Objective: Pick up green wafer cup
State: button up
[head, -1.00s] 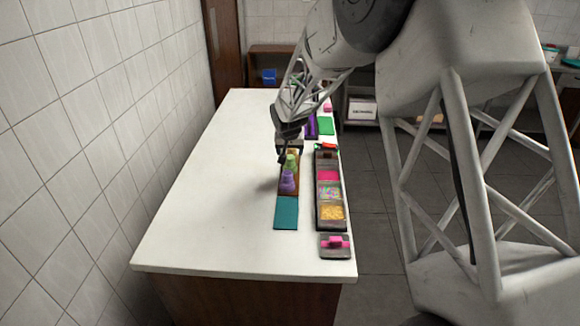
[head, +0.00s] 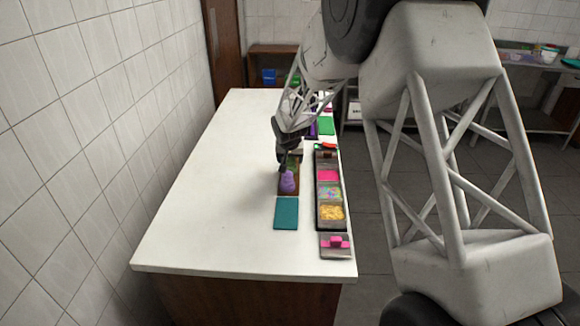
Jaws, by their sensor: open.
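The green wafer cup (head: 292,164) stands on a brown tray (head: 294,190), behind a purple wafer cup (head: 288,182). It is mostly hidden by my gripper, and only a little green shows. My gripper (head: 287,165) points down over the far part of the brown tray, right at the green cup. It is open. I cannot tell whether its fingers are around the cup or just beside it.
A teal mat (head: 286,213) lies in front of the brown tray. A topping rack (head: 318,190) with several filled bins runs along the right. A grey tray with a pink item (head: 335,242) sits at the near right. The white counter (head: 210,190) is clear on the left.

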jog(key=shift+f, duration=0.1)
dwell(0.5)
jog(key=c, duration=0.8)
